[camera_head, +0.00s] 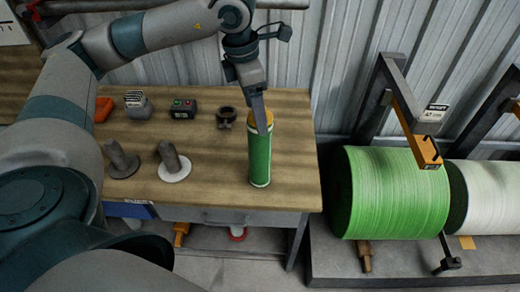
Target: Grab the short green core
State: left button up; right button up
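The short green core (260,158) stands upright near the right front edge of the wooden workbench (225,185). It is a green cylinder with a tan upper rim. My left gripper (261,122) comes down from above at the core's top, and a grey finger overlaps the rim. Only one finger shows clearly, so I cannot tell whether the gripper is closed on the core. My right gripper is not in view.
Two grey posts on round bases (122,160) (173,162) stand left of the core. A dark ring-shaped part (227,117), a button box (183,109) and an orange item (104,109) lie behind. A large green roll (395,192) is beyond the bench's right edge.

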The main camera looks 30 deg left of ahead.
aim_at(260, 154)
pick_arm(q)
jog(key=shift+w+d+f+p, duration=0.1)
jog(key=shift+f+p, duration=0.1)
jog(key=shift+f, duration=0.6)
jog(key=shift+w+d+f+p, duration=0.1)
jog(key=shift+f+p, duration=0.05)
jog(key=shift+f, duration=0.65)
jog(key=shift+d+f+p, duration=0.1)
jog(key=shift+f+p, duration=0.3)
jog(key=shift+p, duration=0.15)
jog(key=f, duration=0.1)
jog(key=f+p, duration=0.1)
jog(key=f, duration=0.1)
jog(key=shift+w+d+p, duration=0.25)
jog(key=shift+w+p, duration=0.05)
jog(key=shift+w+f, duration=0.1)
jog(key=shift+f, duration=0.5)
grip_shut()
jog(key=shift+r, duration=0.1)
